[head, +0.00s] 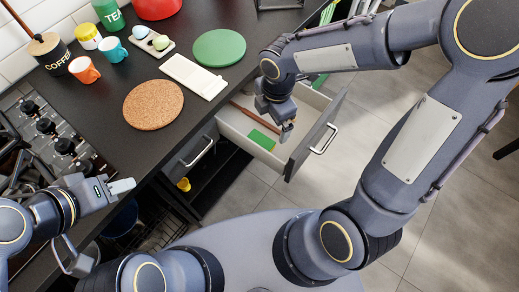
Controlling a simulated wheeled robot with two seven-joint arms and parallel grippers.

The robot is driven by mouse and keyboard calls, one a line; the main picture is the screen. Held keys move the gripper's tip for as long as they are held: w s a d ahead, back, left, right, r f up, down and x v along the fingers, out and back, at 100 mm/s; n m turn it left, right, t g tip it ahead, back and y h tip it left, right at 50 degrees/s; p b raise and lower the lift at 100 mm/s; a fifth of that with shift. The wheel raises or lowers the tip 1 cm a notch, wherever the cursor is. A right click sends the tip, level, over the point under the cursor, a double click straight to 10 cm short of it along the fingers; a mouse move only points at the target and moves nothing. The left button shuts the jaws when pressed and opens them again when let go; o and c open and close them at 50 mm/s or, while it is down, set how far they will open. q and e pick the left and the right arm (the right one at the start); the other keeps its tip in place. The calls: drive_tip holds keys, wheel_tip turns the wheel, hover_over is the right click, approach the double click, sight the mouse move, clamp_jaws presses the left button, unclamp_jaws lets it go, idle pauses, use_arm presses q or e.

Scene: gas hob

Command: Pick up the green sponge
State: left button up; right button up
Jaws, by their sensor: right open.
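The green sponge (262,140) lies flat in the open drawer (232,132), near the drawer's front. My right gripper (286,130) reaches down over the drawer, with its jaws open and empty. Its fingertips are just to the upper right of the sponge; I cannot tell whether they touch it. My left gripper (122,187) is at the lower left, beside the counter edge and far from the sponge. I cannot tell whether its jaws are open or shut.
A brown stick-like item (254,118) also lies in the drawer. The counter above holds a cork mat (153,105), a green round board (219,48), a white board (194,76), mugs and jars. The gas hob (50,140) is at left. Floor right of the drawer is clear.

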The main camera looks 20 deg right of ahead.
sight(259, 142)
drive_tip(key=a+f+n, duration=0.1)
drive_tip(key=f, duration=0.1)
drive_tip(key=w+a+f+n, duration=0.1)
drive_tip(key=f+n, duration=0.1)
drive_tip(key=a+f+n+b, duration=0.1)
drive_tip(key=f, duration=0.1)
drive_tip(key=shift+w+a+f+g+h, duration=0.2)
drive_tip(key=shift+w+f+g+h, duration=0.05)
drive_tip(key=shift+g+h, duration=0.05)
drive_tip(key=shift+f+n, duration=0.3)
drive_tip(key=shift+f, duration=0.05)
drive_tip(key=f+b, duration=0.1)
drive_tip(key=f, duration=0.2)
drive_tip(key=f+b, duration=0.1)
drive_tip(key=f, duration=0.3)
drive_tip(key=shift+d, duration=0.2)
use_arm(q)
wheel_tip(259, 142, down, 4)
drive_tip(key=shift+f, duration=0.1)
use_arm(e)
drive_tip(key=c, duration=1.1)
drive_tip(key=shift+o, duration=0.2)
drive_tip(key=shift+r, duration=0.1)
